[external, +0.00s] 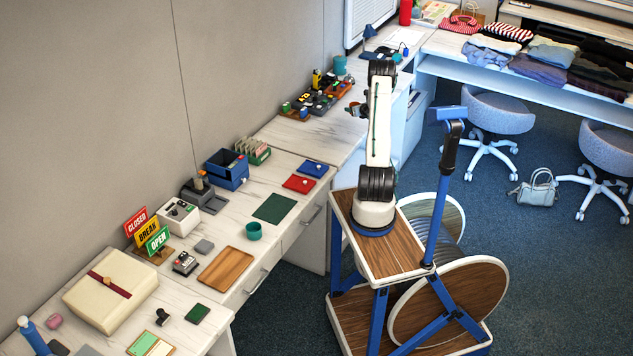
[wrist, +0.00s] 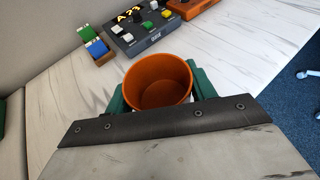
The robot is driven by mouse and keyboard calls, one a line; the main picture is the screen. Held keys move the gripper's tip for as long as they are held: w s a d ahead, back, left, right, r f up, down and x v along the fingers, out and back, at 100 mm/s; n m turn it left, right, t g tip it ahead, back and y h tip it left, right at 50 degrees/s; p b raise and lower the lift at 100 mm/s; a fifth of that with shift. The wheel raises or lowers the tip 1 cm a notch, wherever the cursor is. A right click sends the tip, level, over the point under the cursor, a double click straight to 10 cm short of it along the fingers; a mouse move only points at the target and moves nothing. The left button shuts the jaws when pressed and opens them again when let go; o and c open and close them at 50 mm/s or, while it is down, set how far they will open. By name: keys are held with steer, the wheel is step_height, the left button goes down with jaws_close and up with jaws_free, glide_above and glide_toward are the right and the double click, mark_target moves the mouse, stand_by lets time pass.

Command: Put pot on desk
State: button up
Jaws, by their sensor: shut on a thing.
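An orange-brown round pot (wrist: 158,80) shows in the wrist view, its open top towards the camera and its inside empty. My gripper (wrist: 160,92) is shut on it, with a green finger on either side. The white marbled desk (wrist: 230,55) shows behind and beside the pot. In the external view, my gripper (external: 355,109) is at the far part of the desk (external: 318,137), and the arm largely hides the pot there. I cannot tell whether the pot touches the desk top.
A dark control box (wrist: 142,32) with coloured buttons stands just beyond the pot, with blue and green blocks (wrist: 92,42) beside it. Bare desk top lies around the pot, mainly to the right.

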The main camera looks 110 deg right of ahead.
steer(key=f, duration=0.4)
steer(key=shift+d+f, duration=0.1)
steer(key=shift+d, duration=0.1)
glide_above(342, 113)
steer(key=shift+w+a+f, duration=0.1)
steer(key=shift+w+f, duration=0.05)
steer(key=shift+f, duration=2.35)
steer(key=shift+f, duration=0.1)
steer(key=o, duration=1)
